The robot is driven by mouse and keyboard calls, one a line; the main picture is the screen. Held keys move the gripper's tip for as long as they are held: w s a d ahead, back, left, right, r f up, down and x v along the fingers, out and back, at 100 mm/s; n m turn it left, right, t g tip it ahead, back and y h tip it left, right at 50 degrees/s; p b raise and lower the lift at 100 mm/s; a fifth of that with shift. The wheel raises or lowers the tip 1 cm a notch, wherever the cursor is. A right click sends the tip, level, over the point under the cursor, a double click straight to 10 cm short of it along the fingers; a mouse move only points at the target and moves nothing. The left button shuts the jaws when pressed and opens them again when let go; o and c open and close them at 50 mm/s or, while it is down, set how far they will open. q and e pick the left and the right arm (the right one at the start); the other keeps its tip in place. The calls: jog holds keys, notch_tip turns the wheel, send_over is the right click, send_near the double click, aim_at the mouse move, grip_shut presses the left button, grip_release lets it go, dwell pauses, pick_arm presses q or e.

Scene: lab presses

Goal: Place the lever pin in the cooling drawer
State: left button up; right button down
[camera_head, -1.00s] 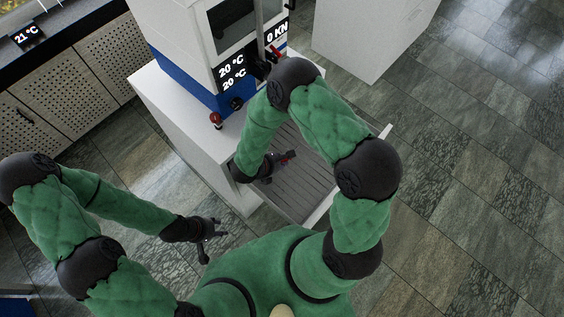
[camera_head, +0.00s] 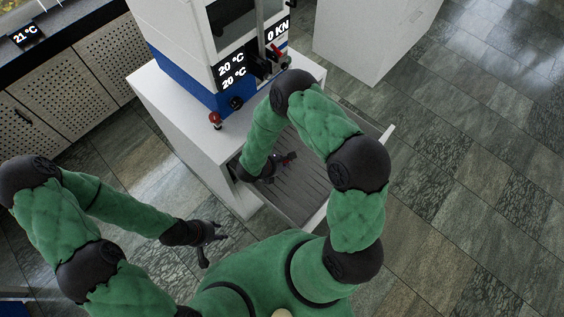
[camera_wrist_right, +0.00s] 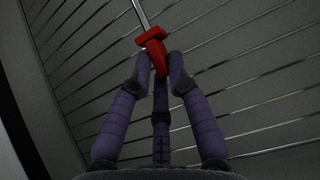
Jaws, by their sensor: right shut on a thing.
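The lever pin (camera_wrist_right: 152,44) has a red handle and a thin metal rod. In the right wrist view my right gripper (camera_wrist_right: 160,70) is shut on its red handle, with the rod pointing away from the fingers. In the head view the same pin shows as a small red bit (camera_head: 289,157) at my right gripper (camera_head: 280,162), over the pulled-out drawer (camera_head: 308,195). The slatted drawer floor lies beyond the pin; I cannot tell the gap between them. My left gripper (camera_head: 212,242) is open and empty, left of the drawer.
The white and blue press (camera_head: 190,75) stands on a white cabinet (camera_head: 175,115) with a red knob (camera_head: 215,119) on top. Another red handle (camera_head: 277,52) shows on the press. A white box (camera_head: 370,35) stands behind on the right. Tiled floor is free at right.

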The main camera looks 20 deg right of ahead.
jog(key=shift+f+b, duration=0.35)
jog(key=shift+b, duration=0.05)
jog(key=shift+f+b, duration=0.25)
jog(key=shift+b, duration=0.05)
jog(key=c, duration=1.2)
grip_release()
jog(key=shift+r, duration=0.1)
jog(key=shift+r+p, duration=0.45)
jog(key=shift+p, duration=0.2)
jog(key=p+v, duration=0.3)
jog(key=v, duration=0.9)
